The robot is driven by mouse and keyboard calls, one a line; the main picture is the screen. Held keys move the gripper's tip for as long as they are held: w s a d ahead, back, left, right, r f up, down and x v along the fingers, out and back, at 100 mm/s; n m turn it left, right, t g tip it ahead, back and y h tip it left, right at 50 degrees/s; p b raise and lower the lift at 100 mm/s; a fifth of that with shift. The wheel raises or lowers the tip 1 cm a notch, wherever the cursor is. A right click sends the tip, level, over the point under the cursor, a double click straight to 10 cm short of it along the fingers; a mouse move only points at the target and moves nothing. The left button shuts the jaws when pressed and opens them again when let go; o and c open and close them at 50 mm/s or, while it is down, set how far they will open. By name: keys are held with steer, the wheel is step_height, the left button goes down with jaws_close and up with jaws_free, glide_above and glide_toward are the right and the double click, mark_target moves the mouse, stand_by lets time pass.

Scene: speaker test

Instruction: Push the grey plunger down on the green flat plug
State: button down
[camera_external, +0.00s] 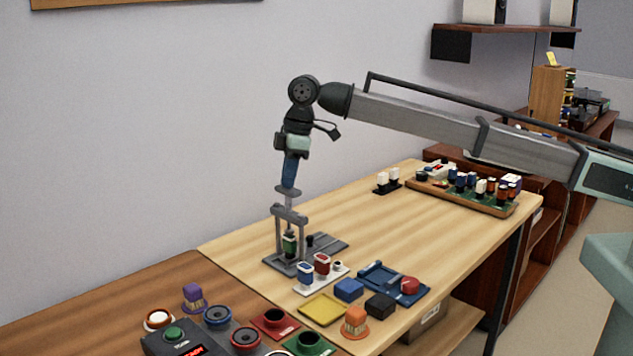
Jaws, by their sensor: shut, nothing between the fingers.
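A grey press stands on a grey base plate (330,246) on the light wooden table. Its frame has two uprights and a crossbar. The grey plunger (288,192) has a flat head and sticks up above the crossbar. The green flat plug (290,243) sits upright between the uprights, under the plunger. My gripper (289,183) points down, shut and empty, right above the plunger head. Its tips look to be at or very near the head; I cannot tell whether they touch. The plunger's lower end is too small to make out.
A white holder (326,281) with blue and red plugs stands just in front of the press. A wooden tray (460,203) of parts lies farther back. The table's middle is clear.

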steer(key=shift+f, duration=0.55)
stand_by(1.4)
steer(key=shift+r, duration=3.55)
